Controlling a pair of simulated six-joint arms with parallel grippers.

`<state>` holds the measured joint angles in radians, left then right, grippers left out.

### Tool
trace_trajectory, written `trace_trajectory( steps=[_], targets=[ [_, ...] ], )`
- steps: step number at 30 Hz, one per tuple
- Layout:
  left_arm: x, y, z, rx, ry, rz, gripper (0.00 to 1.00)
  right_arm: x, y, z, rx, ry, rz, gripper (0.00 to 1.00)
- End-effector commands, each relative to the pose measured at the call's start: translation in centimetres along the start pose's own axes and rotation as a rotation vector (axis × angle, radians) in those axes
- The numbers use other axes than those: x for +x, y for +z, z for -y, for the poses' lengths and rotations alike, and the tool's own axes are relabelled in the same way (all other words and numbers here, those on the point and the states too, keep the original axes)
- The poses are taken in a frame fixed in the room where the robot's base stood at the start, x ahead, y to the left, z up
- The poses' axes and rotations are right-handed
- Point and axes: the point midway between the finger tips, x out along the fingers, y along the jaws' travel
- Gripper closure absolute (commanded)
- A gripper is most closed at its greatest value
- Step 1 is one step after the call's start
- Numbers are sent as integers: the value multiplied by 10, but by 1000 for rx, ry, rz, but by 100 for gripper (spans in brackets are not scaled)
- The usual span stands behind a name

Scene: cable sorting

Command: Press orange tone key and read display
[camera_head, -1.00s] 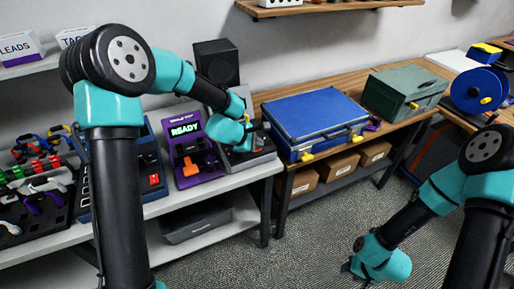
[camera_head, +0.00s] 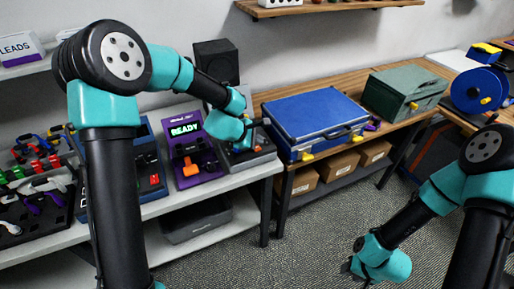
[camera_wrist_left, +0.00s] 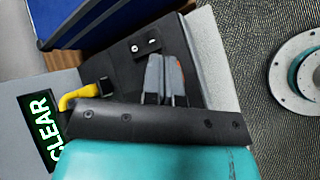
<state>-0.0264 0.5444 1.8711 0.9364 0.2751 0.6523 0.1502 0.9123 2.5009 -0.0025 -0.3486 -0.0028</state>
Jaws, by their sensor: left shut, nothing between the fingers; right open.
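My left gripper (camera_head: 262,123) is to the right of the tester, above a dark grey device (camera_head: 262,153). In the left wrist view its fingers (camera_wrist_left: 166,76) are shut and empty over a black panel (camera_wrist_left: 135,62). A display (camera_wrist_left: 39,130) beside that panel reads CLEAR in green. My right gripper (camera_head: 347,266) is low over the floor, open and empty.
A blue case (camera_head: 315,115) stands right of the grey device, with a green box (camera_head: 403,90) beyond. A yellow bent part (camera_wrist_left: 80,95) lies close to my left fingers. A black speaker (camera_head: 215,60) stands behind. Racks of coloured leads (camera_head: 35,180) are at left.

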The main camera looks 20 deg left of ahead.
Motion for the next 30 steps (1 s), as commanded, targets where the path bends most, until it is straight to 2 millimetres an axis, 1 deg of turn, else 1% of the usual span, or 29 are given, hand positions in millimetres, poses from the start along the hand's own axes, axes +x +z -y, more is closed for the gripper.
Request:
trace_trajectory(
  steps=[5, 22, 30],
  targets=[
    [-2, 2, -2, 0, 0, 1, 100, 0, 0, 0, 0, 0, 0, 57],
    [-32, 24, -23, 3, 0, 1, 100, 0, 0, 0, 0, 0, 0, 57],
    [-35, 25, -26, 0, 0, 0, 100, 0, 0, 0, 0, 0, 0, 57]
  ],
)
